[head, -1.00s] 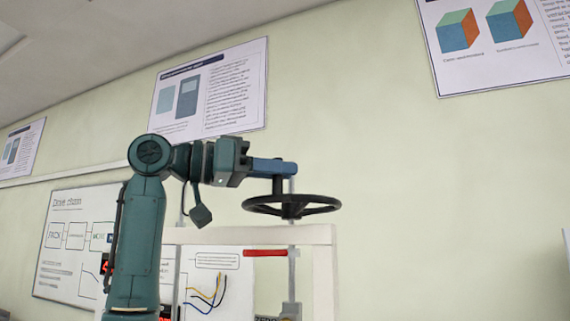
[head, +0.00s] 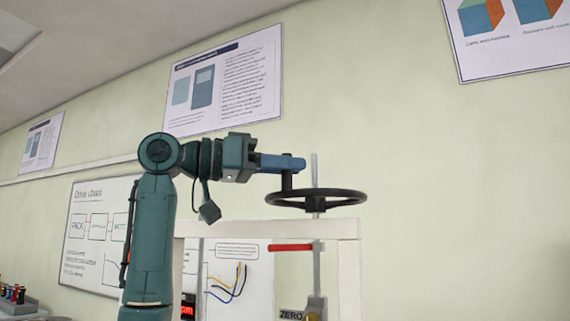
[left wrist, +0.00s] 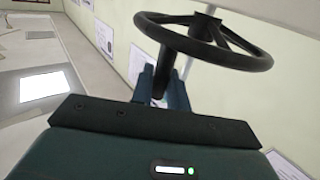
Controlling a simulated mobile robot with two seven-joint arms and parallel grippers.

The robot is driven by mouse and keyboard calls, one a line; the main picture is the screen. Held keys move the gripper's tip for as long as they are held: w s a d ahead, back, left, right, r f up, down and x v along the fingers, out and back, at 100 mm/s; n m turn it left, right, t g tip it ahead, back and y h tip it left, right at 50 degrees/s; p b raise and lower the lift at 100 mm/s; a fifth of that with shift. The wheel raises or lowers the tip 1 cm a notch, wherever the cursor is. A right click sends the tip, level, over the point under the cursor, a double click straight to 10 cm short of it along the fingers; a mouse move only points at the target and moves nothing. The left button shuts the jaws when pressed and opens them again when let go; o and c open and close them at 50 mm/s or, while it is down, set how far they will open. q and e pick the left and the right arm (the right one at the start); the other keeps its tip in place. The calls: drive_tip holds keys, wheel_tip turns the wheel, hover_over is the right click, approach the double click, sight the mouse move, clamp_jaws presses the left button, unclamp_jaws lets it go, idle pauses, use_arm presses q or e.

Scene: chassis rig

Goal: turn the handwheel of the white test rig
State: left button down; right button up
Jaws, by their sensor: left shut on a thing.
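The black handwheel (head: 345,196) lies flat on top of the white test rig (head: 348,270), on a thin upright shaft. A dark handle post (head: 287,182) rises from the left part of its rim. My left gripper (head: 290,163) comes in from the left above the rim, its blue fingers shut on this handle. In the left wrist view, the fingers (left wrist: 160,88) close around the dark handle post (left wrist: 166,66), and the handwheel (left wrist: 240,55) stands beyond them. My right gripper is not in view.
A whiteboard (head: 90,240) and posters (head: 222,82) are on the wall behind. The space right of the wheel looks clear.

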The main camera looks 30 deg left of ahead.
use_arm(q)
drive_tip(key=shift+a+r, duration=0.1)
drive_tip(key=shift+r, duration=0.05)
drive_tip(key=c, duration=1.4)
unclamp_jaws()
drive_tip(key=shift+w, duration=0.2)
drive_tip(key=shift+c, duration=0.2)
drive_tip(key=shift+s, duration=0.15)
drive_tip(key=b+v, duration=0.2)
drive_tip(key=v, duration=1.1)
